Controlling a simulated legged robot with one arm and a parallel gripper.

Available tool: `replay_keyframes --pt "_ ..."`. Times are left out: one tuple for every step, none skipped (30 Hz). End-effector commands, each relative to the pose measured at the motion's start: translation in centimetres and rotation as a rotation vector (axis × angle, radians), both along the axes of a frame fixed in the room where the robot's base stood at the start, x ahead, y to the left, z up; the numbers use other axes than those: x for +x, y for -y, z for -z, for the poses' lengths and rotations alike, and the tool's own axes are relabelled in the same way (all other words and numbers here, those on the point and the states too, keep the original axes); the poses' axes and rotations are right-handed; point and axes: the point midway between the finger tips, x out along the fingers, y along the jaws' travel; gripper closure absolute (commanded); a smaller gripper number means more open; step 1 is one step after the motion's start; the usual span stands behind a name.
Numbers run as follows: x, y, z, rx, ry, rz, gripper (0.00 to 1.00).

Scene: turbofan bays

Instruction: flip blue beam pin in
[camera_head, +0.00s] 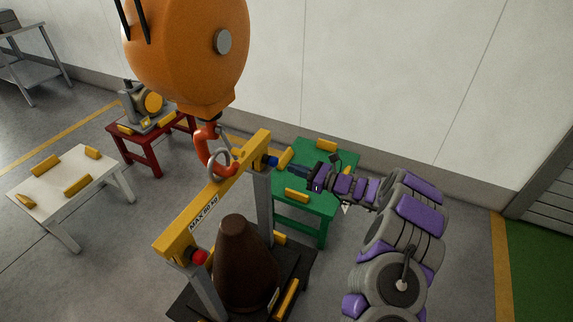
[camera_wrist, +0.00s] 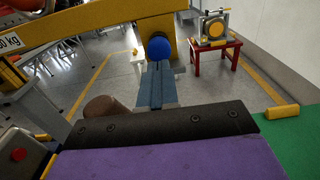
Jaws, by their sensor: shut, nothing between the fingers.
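The blue pin (camera_head: 271,161) shows as a round blue knob at the far end of the yellow beam (camera_head: 215,198). In the wrist view the blue knob (camera_wrist: 159,48) sits on the beam's end, just beyond my fingertips. My gripper (camera_head: 284,164) reaches in from the right at about the knob's height. Its fingers (camera_wrist: 156,68) are shut with nothing between them and point at the knob. I cannot tell whether the tips touch it. The pin's shaft is hidden inside the beam. A red knob (camera_head: 199,257) is at the beam's near end.
An orange hoist (camera_head: 180,60) hangs over the beam, its red hook (camera_head: 211,148) at the beam's ring. A brown cone (camera_head: 245,265) stands under the beam. A green table (camera_head: 310,200) is below my gripper; white (camera_head: 75,200) and red (camera_head: 145,145) tables stand left.

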Motion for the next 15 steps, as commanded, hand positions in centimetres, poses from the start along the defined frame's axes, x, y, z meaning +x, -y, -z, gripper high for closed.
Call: replay_keyframes --pt "-0.3 1.5 -0.3 0.002 -0.001 0.006 1.00" --pt "-0.6 2.1 -0.3 0.004 -0.002 0.007 1.00" --pt "-1.0 2.9 -0.3 0.004 -0.001 0.007 1.00" --pt "-1.2 3.5 -0.3 0.002 0.000 0.007 1.00" --pt "-1.5 4.0 -0.3 0.001 -0.001 0.005 1.00" --pt "-1.8 4.6 -0.2 0.000 0.000 0.005 1.00" --pt "-2.1 5.1 -0.2 -0.001 0.000 0.004 1.00" --pt "-2.2 5.6 -0.2 -0.002 -0.001 0.005 1.00" --pt "-2.5 6.1 -0.1 -0.003 -0.001 0.004 1.00" --pt "-2.7 6.5 -0.1 -0.004 -0.002 0.004 1.00" --pt "-2.8 6.8 -0.1 -0.004 -0.002 0.005 1.00" --pt "-3.0 7.2 -0.1 -0.006 -0.001 0.005 1.00" --pt "-3.2 7.5 0.0 -0.006 -0.001 0.004 1.00" --pt "-3.3 7.7 0.0 -0.006 -0.001 0.004 1.00" --pt "-3.4 8.0 0.0 -0.006 -0.001 0.004 1.00"
